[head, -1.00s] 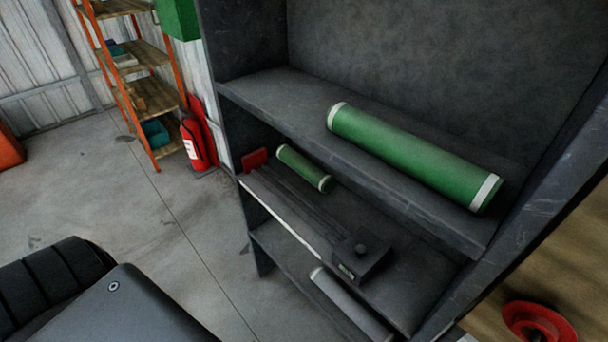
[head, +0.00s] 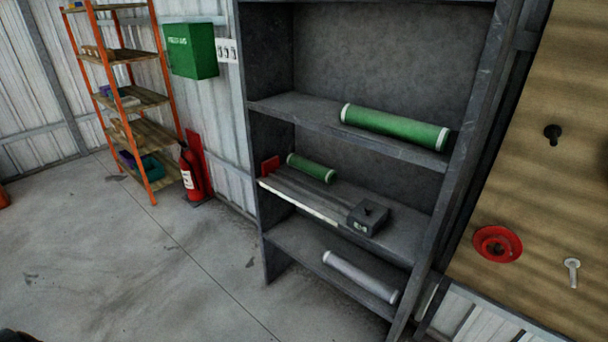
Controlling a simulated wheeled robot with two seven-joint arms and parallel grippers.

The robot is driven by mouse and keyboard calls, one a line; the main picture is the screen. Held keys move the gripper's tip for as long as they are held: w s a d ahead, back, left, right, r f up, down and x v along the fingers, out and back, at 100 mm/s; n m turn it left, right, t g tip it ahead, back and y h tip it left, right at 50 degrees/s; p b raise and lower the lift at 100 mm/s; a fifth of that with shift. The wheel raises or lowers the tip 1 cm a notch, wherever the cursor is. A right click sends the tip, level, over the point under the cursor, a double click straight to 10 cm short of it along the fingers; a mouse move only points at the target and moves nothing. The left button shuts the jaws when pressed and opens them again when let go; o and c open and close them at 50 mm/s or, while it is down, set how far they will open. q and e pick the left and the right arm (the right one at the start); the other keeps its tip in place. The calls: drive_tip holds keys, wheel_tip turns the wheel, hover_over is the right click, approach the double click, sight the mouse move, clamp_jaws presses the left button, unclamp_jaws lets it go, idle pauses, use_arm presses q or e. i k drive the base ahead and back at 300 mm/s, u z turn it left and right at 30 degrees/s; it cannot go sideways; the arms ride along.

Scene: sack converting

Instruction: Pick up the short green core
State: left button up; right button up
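The short green core (head: 311,168), a green cylinder with pale ends, lies on the middle shelf of a dark grey rack (head: 285,107). It rests behind a long grey bar-like device (head: 306,197) with a dark box at its right end and a red plate at its left. A longer green core (head: 395,128) lies on the shelf above. A pale grey core (head: 360,275) lies on the shelf below. Neither of my grippers shows in the head view.
A red fire extinguisher (head: 192,174) and an orange-framed shelf unit (head: 140,100) stand to the left. A green box (head: 191,50) hangs on the wall. A wooden board (head: 535,150) with a red disc (head: 497,244) is at right. The floor before the rack is clear.

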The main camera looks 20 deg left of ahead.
sight(329, 176)
drive_tip(key=u, duration=0.5)
drive_tip(key=i, duration=0.8)
drive_tip(key=u, duration=0.8)
